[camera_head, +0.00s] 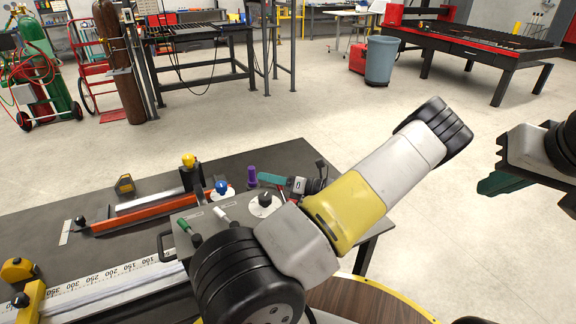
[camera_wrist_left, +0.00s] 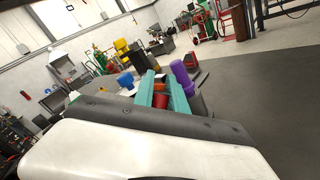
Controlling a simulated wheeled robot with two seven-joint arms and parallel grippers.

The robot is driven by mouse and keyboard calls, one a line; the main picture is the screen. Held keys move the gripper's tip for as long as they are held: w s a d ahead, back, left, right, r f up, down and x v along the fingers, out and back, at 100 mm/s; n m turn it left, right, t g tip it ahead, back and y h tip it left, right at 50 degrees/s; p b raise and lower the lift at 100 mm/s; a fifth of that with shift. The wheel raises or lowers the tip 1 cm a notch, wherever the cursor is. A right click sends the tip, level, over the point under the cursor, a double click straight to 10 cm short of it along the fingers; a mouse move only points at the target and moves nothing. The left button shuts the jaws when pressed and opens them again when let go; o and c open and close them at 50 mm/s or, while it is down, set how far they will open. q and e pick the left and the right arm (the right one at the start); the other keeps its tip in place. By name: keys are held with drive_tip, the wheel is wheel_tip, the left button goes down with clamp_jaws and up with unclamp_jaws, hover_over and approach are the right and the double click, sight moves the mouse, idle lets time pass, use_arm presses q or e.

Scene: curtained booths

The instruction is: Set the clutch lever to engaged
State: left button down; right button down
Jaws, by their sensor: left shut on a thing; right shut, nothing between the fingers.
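My left gripper (camera_head: 272,180) is low over the grey control panel (camera_head: 206,236), its teal fingers pointing left just behind a black knob on a round white plate (camera_head: 264,204). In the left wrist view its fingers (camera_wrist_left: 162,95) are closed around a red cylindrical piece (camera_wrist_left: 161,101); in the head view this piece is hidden. A purple knob (camera_head: 251,175) stands beside the fingertips and also shows in the left wrist view (camera_wrist_left: 182,74). I cannot tell which control is the clutch lever. My right gripper (camera_head: 505,183) is shut and empty, far right above the floor.
The panel also has a green-tipped lever (camera_head: 184,225), a white-tipped lever (camera_head: 221,213) and a blue knob (camera_head: 222,187). A red bar (camera_head: 148,214) and a yellow knob (camera_head: 189,160) stand behind. A white ruler scale (camera_head: 103,281) runs at lower left.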

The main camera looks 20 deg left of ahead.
use_arm(q)
drive_tip(key=shift+d+r, duration=0.1)
idle(0.8)
drive_tip(key=s+d+r+n+y, duration=0.1)
drive_tip(key=s+d+r+n+g+y, duration=0.1)
drive_tip(key=n, duration=0.1)
drive_tip(key=s+d+r+n+g+y, duration=0.1)
drive_tip(key=n+y, duration=0.1)
drive_tip(key=shift+d+r, duration=0.15)
drive_tip(key=shift+r, duration=0.15)
drive_tip(key=shift+s+d+r+n+g+y, duration=0.25)
drive_tip(key=shift+s+d+n+g, duration=0.3)
drive_tip(key=shift+n, duration=0.4)
drive_tip(key=shift+s+d+r+n+g+y, duration=0.15)
drive_tip(key=shift+s+d+n+g+y, duration=0.2)
drive_tip(key=shift+n+g, duration=0.45)
drive_tip(key=shift+s+d+r+n+g+y, duration=0.25)
drive_tip(key=shift+d+n+g, duration=0.3)
drive_tip(key=shift+n, duration=0.5)
drive_tip(key=shift+s, duration=0.1)
drive_tip(key=c, duration=1.3)
unclamp_jaws()
drive_tip(key=shift+c, duration=0.2)
